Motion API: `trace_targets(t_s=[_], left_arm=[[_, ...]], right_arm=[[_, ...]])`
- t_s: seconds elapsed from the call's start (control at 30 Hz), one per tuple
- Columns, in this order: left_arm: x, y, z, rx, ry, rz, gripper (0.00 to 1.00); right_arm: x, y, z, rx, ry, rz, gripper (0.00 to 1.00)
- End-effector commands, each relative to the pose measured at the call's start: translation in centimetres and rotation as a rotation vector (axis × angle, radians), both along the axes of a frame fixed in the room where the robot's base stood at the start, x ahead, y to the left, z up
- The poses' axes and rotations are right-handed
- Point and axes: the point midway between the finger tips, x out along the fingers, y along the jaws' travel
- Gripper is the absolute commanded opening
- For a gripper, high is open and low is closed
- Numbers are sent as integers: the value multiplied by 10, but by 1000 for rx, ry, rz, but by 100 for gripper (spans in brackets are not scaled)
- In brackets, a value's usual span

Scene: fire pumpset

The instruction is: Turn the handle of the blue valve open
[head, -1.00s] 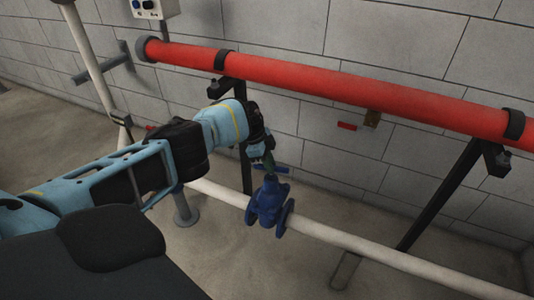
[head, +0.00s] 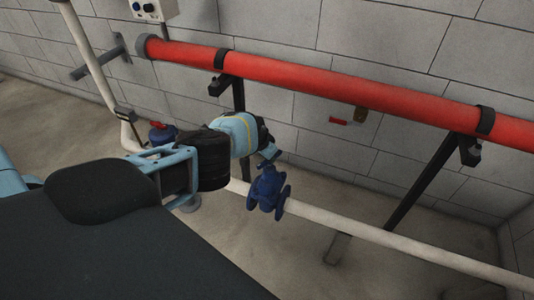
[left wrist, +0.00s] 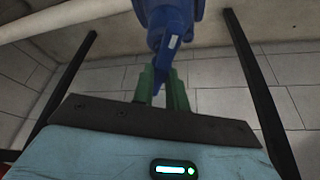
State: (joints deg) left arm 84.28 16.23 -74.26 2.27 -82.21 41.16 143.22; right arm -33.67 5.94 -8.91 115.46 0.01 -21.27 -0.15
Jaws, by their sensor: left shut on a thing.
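The blue valve (head: 267,193) sits on the white pipe in the middle of the head view. Its body also shows at the top of the left wrist view (left wrist: 170,22). My left gripper (left wrist: 163,88) has its green fingers on either side of the valve's blue handle (left wrist: 161,74), shut on it. In the head view, my left gripper (head: 268,151) is just above and behind the valve, and the handle is mostly hidden there. My right gripper is not in view.
A thick red pipe (head: 330,83) runs along the block wall above the valve. Black supports (head: 432,183) hold it. The white pipe (head: 370,237) continues to the lower right. Another blue valve with a red handle (head: 160,126) is partly behind my arm. Floor in front is clear.

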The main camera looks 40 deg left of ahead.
Motion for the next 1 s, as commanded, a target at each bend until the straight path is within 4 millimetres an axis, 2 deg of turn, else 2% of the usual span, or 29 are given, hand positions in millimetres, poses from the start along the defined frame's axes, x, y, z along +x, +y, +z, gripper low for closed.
trace_targets(t_s=[0.4,1.0], left_arm=[[-1,-2,-2,1,4,243,0],[-1,-2,-2,-1,3,300,0]], right_arm=[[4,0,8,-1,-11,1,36],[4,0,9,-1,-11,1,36]])
